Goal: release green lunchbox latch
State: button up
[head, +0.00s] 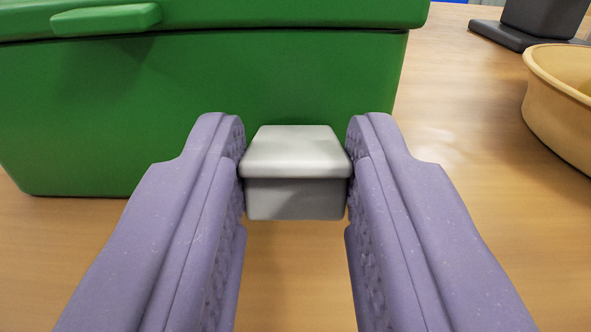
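The green lunchbox (200,100) fills the upper left of the head view and stands on the table; its top is cut off by the frame. A lighter green latch tab (105,20) lies along the lid's front edge at the upper left. My gripper (296,165) is in front of the lunchbox, right of and below the latch. Its two purple fingers are shut on a small grey lidded box (295,165), touching it on both sides. The latch is apart from the fingers.
A tan round bowl (560,100) stands at the right edge. A dark object with a flat base (510,35) is at the back right.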

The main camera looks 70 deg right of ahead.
jog(key=shift+f+t+h+b, duration=0.3)
jog(key=shift+f+h+b, duration=0.55)
jog(key=shift+b, duration=1.25)
jog(key=shift+c, duration=0.4)
jog(key=f+h+b, duration=0.1)
jog(key=b, duration=0.2)
jog(key=shift+t, duration=0.3)
jog(key=shift+t+h+b, duration=0.3)
jog(key=shift+h+b, duration=0.25)
jog(key=shift+h, duration=0.1)
jog(key=shift+r, duration=0.1)
jog(key=o, duration=1.1)
jog(key=shift+c, duration=0.2)
jog(key=p+v, duration=0.2)
jog(key=v, duration=0.5)
jog(key=shift+a, duration=0.3)
